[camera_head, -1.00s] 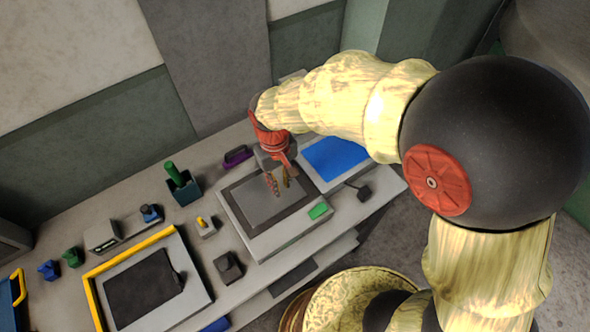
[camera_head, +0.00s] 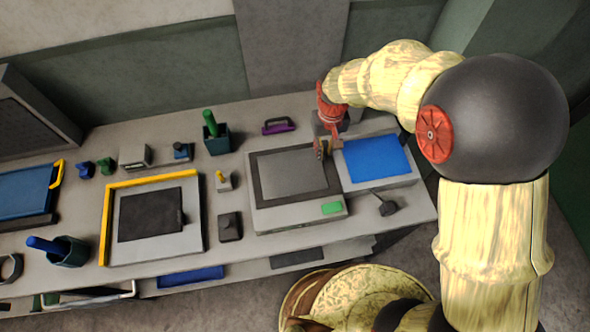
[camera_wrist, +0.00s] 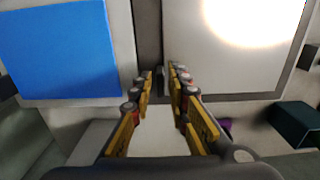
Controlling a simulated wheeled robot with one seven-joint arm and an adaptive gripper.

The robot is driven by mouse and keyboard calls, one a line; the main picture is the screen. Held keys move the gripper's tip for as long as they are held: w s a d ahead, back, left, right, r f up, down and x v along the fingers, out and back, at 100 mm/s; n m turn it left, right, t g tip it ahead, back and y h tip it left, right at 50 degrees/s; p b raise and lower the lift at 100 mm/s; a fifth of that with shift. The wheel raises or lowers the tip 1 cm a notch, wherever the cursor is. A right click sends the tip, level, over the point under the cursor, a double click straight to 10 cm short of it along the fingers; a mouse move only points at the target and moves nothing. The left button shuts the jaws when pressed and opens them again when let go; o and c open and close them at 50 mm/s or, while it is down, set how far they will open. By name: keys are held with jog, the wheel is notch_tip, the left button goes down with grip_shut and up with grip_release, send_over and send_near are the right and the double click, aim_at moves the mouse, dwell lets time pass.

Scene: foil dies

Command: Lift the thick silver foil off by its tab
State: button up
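A flat silver-grey sheet (camera_head: 293,174) lies inside the dark frame of the middle station; I take it for the thick silver foil. In the wrist view its surface (camera_wrist: 225,75) has a strong glare. I cannot make out a tab clearly; the fingers cover that edge. My gripper (camera_head: 325,149) is above the right edge of the middle station, close to the blue sheet. In the wrist view my gripper (camera_wrist: 161,75) has its fingertips a narrow gap apart, with nothing clearly held between them.
A blue sheet (camera_head: 376,160) on a grey block stands close on the right. A green button (camera_head: 332,208) is on the station's front. A yellow-edged tray (camera_head: 154,247) with a dark sheet is left. A purple-handled thing (camera_head: 278,126) and a dark cup (camera_head: 217,142) are behind.

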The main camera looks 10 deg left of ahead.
notch_tip(320, 180, down, 3)
jog(key=shift+w+r, duration=0.1)
jog(key=c, duration=0.4)
grip_shut()
dwell(0.3)
